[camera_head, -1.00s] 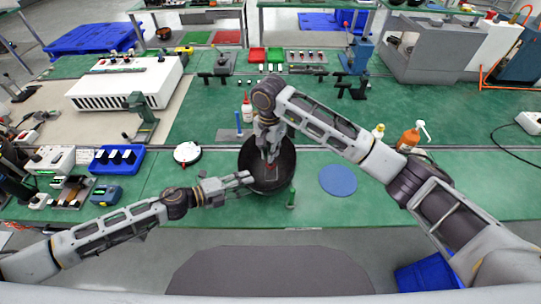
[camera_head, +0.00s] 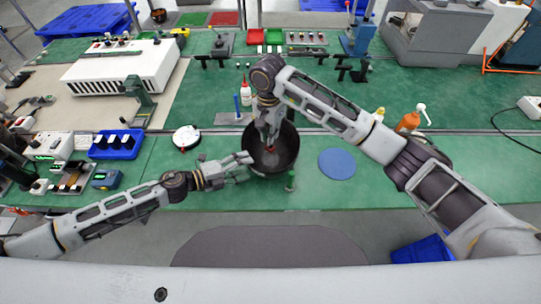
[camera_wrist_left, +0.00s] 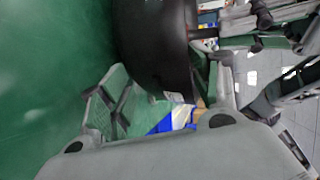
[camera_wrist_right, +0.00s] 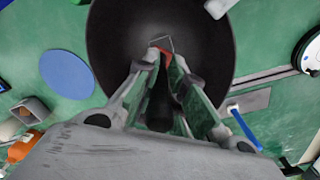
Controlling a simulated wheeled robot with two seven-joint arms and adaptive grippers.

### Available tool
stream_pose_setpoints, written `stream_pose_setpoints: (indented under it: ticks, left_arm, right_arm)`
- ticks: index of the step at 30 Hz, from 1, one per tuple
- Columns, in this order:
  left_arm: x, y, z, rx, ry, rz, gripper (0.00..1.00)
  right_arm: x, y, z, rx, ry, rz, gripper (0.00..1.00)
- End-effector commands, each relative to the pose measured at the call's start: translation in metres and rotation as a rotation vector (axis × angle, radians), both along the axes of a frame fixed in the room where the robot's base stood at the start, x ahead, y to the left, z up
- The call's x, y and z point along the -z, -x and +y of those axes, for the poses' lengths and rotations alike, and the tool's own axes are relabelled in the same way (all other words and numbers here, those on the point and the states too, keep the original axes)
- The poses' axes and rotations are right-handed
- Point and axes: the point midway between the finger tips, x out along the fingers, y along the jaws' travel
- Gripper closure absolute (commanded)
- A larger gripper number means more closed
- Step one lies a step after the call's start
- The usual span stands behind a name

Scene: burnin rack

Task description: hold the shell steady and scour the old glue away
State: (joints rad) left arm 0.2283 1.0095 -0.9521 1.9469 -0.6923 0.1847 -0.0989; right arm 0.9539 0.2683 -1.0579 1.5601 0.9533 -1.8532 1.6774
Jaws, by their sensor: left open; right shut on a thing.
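The shell, a dark round bowl (camera_head: 289,150), sits on the green mat in front of me. It also shows in the left wrist view (camera_wrist_left: 155,45) and the right wrist view (camera_wrist_right: 215,55). My left gripper (camera_head: 247,166) is open at the shell's left side, with the wall near and partly between its fingers; contact is unclear. My right gripper (camera_head: 268,140) points down into the shell from above. I cannot make out any glue on the dark surface.
A blue round pad (camera_head: 337,163) lies right of the shell. An orange pump bottle (camera_head: 408,122) stands farther right. A round white-topped item (camera_head: 186,137) and a blue tray (camera_head: 117,144) lie to the left.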

Motion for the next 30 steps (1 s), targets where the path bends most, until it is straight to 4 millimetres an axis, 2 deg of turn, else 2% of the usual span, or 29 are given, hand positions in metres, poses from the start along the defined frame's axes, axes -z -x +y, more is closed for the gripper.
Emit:
stream_pose_setpoints:
  ticks: [11,30]
  left_arm:
    - [0.000,0.003,0.005,-0.001,0.000,0.002,0.38]
    - [-0.011,0.021,0.035,-0.002,0.000,0.003,0.38]
  right_arm:
    - [0.000,0.000,0.000,0.000,0.000,0.000,1.00]
    - [0.000,0.000,0.000,0.000,0.000,0.000,1.00]
